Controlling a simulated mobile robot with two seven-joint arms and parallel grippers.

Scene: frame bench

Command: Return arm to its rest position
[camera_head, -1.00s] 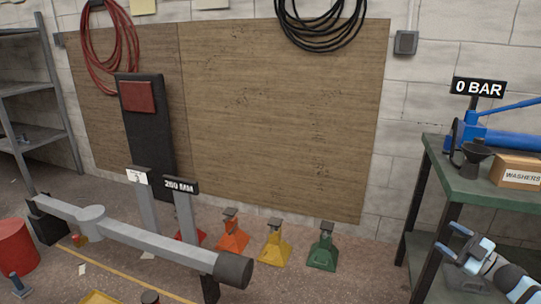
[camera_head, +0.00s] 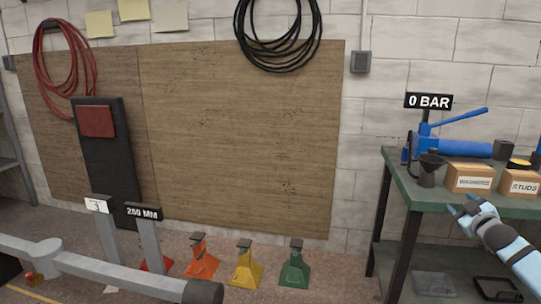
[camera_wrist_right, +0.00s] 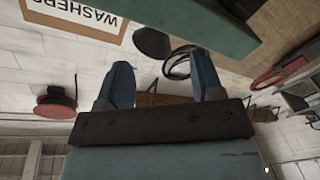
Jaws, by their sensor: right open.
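My right gripper (camera_head: 462,203) is open and empty, its arm coming in from the lower right. In the head view it overlaps the front edge of the green workbench (camera_head: 410,190); it looks to be in front of the bench, apart from it. The right wrist view shows the two blue fingers (camera_wrist_right: 161,60) spread with nothing between them. The bench edge (camera_wrist_right: 190,22) and the washers box (camera_wrist_right: 75,12) show beyond them. My left gripper is not in view.
On the bench stand a blue hand pump (camera_head: 455,147) under a "0 BAR" sign (camera_head: 428,101), a black funnel (camera_head: 428,170), the washers box (camera_head: 468,179) and a studs box (camera_head: 519,183). A grey beam (camera_head: 110,268) and coloured jack stands (camera_head: 245,268) are left, with floor between.

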